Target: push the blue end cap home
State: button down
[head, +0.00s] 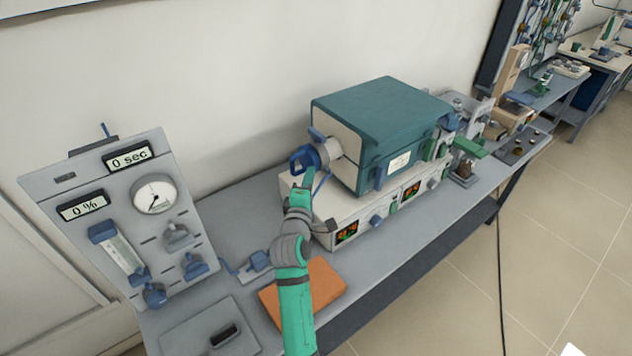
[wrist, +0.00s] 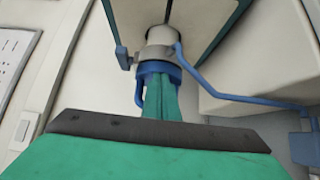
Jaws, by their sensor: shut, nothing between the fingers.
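The blue end cap (head: 302,157) sits at the outer end of the pale tube stub (head: 331,150) on the left face of the teal furnace (head: 382,108). In the wrist view the cap (wrist: 143,72) shows as a blue ring with a loop, around the end of the stub (wrist: 161,42). My gripper (head: 307,176) is shut and empty, its green fingertips right at the cap. In the wrist view my fingers (wrist: 161,92) point up at the cap and hide part of it. I cannot tell whether they touch it or how far the cap is seated.
The furnace rests on a white control unit (head: 345,212). A grey gas panel (head: 150,215) stands left, and an orange board (head: 318,283) lies in front. A blue tube (wrist: 245,99) runs right from the stub. Other apparatus (head: 465,125) stands right of the furnace.

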jog(key=shift+w+d+r, duration=0.15)
jog(key=shift+w+d, duration=0.05)
jog(key=shift+d, duration=0.15)
